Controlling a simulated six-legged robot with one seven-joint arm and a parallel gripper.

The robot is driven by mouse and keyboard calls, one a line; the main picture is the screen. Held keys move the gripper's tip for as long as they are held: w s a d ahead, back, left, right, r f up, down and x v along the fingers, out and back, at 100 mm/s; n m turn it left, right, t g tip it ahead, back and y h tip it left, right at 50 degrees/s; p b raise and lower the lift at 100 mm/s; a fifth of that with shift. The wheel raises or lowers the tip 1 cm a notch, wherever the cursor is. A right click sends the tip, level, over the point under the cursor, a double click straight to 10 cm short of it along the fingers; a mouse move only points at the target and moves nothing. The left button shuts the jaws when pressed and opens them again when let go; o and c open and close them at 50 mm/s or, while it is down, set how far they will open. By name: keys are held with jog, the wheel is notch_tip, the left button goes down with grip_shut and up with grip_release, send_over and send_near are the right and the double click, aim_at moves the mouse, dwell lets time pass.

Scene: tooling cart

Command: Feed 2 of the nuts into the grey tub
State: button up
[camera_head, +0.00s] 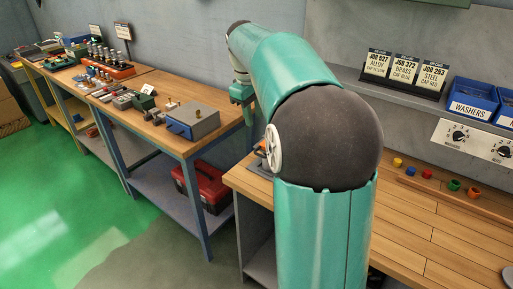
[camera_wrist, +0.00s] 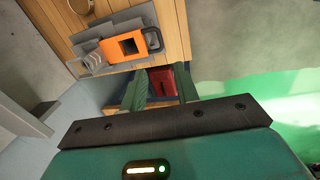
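My gripper (camera_wrist: 160,80) is open in the wrist view, its two green fingers apart with nothing between them. In the head view my gripper (camera_head: 241,92) hangs in the air beyond my arm, near the gap between the two benches. No nuts can be made out for certain. Small coloured ring-like pieces lie on the right bench: yellow (camera_head: 397,161), blue (camera_head: 410,171), red (camera_head: 427,174), green (camera_head: 454,185) and orange (camera_head: 473,192). I cannot tell whether they are nuts. No grey tub is clearly visible, and my arm hides part of the right bench.
Blue washer bins (camera_head: 470,97) stand on the shelf beside job cards (camera_head: 404,68). A grey-and-blue box (camera_head: 194,121) sits on the left bench (camera_head: 158,131), above a red toolbox (camera_head: 207,187).

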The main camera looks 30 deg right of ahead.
aim_at(259, 154)
jog(key=f, duration=0.4)
jog(key=d+f, duration=0.1)
jog(key=f, duration=0.4)
jog(key=d+f, duration=0.1)
jog(key=f, duration=0.3)
jog(key=shift+w+f, duration=0.25)
jog(key=shift+f, duration=0.05)
grip_shut()
